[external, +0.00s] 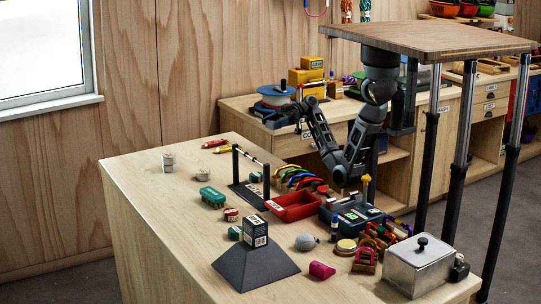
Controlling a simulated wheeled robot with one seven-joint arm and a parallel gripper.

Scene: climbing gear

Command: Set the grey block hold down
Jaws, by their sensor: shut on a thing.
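My gripper (268,112) is raised above the far side of the wooden table, in front of the blue-and-white spool in the picture. It is shut on a small dark grey piece, which I take to be the grey block hold; its outline merges with the dark fingers. It is held in the air, clear of the table. A black box with a white label (255,230) stands on a dark pyramid-shaped stand (255,266) near the front.
The table (150,200) has bare room at its left. A black bar rack (250,194), red tray (296,207), grey round hold (306,242), pink piece (321,270) and metal box (418,266) stand on it. The spool (272,90) is on the back bench.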

